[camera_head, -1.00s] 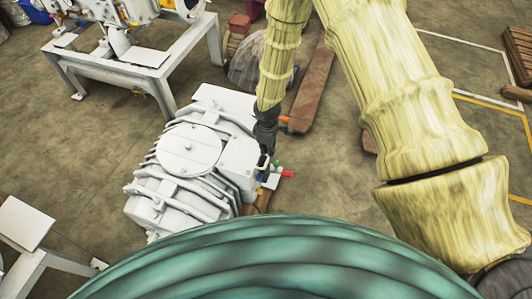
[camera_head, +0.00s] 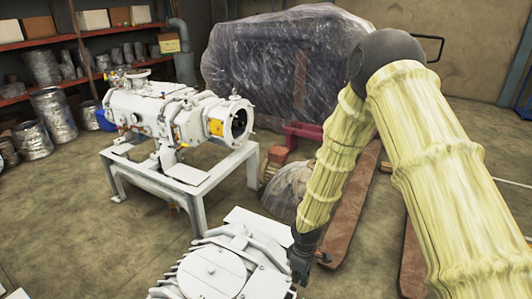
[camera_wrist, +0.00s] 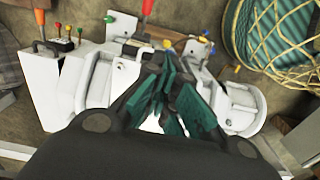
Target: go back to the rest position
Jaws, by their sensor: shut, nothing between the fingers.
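My gripper (camera_wrist: 172,100) fills the lower middle of the wrist view, with dark housing and teal fingers close together and nothing between them. In the head view my gripper (camera_head: 300,262) hangs at the end of my cream-sleeved arm, beside the right edge of a white ribbed pump (camera_head: 214,272); I cannot tell whether it touches. The wrist view shows white machine parts (camera_wrist: 85,85) beyond the fingers, with small red, green and yellow knobs along the top. A red-handled tool (camera_wrist: 147,8) or knob stands at the top middle.
A white screw pump (camera_head: 165,118) rests on a white metal stand (camera_head: 175,180). A plastic-wrapped bulk (camera_head: 275,65) stands behind. Shelves (camera_head: 85,45) are at the back left. Brown planks (camera_head: 350,205) lie right of the pump.

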